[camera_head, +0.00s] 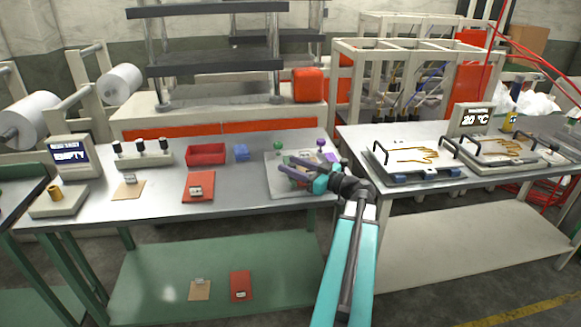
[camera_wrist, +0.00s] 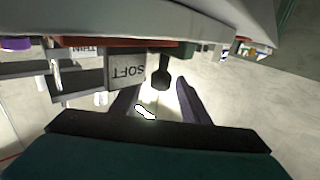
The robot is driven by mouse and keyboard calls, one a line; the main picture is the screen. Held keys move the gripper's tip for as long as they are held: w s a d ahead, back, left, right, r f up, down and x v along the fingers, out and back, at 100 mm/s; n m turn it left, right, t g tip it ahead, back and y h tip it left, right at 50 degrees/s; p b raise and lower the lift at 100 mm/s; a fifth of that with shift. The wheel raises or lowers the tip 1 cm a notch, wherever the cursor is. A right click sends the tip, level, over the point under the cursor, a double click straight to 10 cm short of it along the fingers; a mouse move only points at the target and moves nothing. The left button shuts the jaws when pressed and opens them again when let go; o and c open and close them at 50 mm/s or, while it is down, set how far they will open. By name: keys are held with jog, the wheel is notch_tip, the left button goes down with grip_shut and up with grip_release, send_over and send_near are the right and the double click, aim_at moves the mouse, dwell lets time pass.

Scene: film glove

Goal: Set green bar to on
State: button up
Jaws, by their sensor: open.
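My gripper (camera_head: 288,168) reaches over a light panel (camera_head: 282,193) at the right end of the left table. In the wrist view my gripper (camera_wrist: 157,90) is open. A dark knob-ended lever (camera_wrist: 161,76) shows between the finger lines, with no clear contact. A green strip (camera_wrist: 191,50) beside a red-brown strip (camera_wrist: 125,42) lies just behind the lever. A grey plate marked SOFT (camera_wrist: 126,71) is left of the lever. In the head view my fingers hide much of the panel, so the bar's setting cannot be told.
A green knob (camera_head: 278,146) and a purple knob (camera_head: 321,144) stand at the panel's back. A red tray (camera_head: 206,154) and blue block (camera_head: 241,152) lie to the left. The right table holds glove forms (camera_head: 412,156) on frames.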

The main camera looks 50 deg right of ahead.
jog(key=s+d+b, duration=0.1)
jog(key=s+b, duration=0.1)
jog(key=s, duration=1.1)
jog(key=shift+s, duration=0.2)
jog(key=shift+w, duration=0.1)
